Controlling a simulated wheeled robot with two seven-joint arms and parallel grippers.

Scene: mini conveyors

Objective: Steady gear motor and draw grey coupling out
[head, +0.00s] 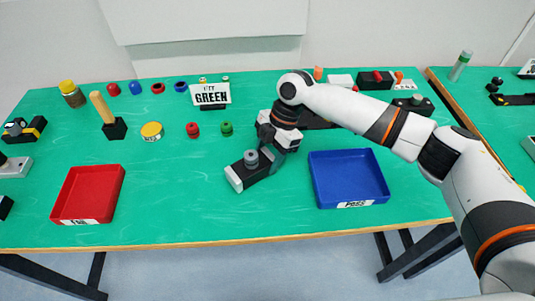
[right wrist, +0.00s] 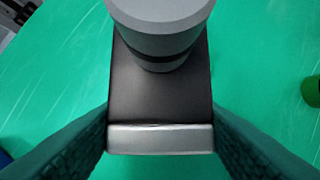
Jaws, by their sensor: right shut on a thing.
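The gear motor is a dark box with a pale end (head: 236,178), lying on the green table left of the blue tray. The grey coupling (head: 251,157), a short round cylinder, stands on top of it. My right gripper (head: 270,160) is shut on the gear motor from the right. In the right wrist view, the fingers (right wrist: 160,135) press on both sides of the motor's dark body (right wrist: 160,100) near its silver end. The grey coupling (right wrist: 162,20) rises there from the body over a dark band. My left gripper is not in view.
A red tray (head: 63,192) stands at the left and a blue tray (head: 316,178) at the right. Table between the red tray and motor is clear.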

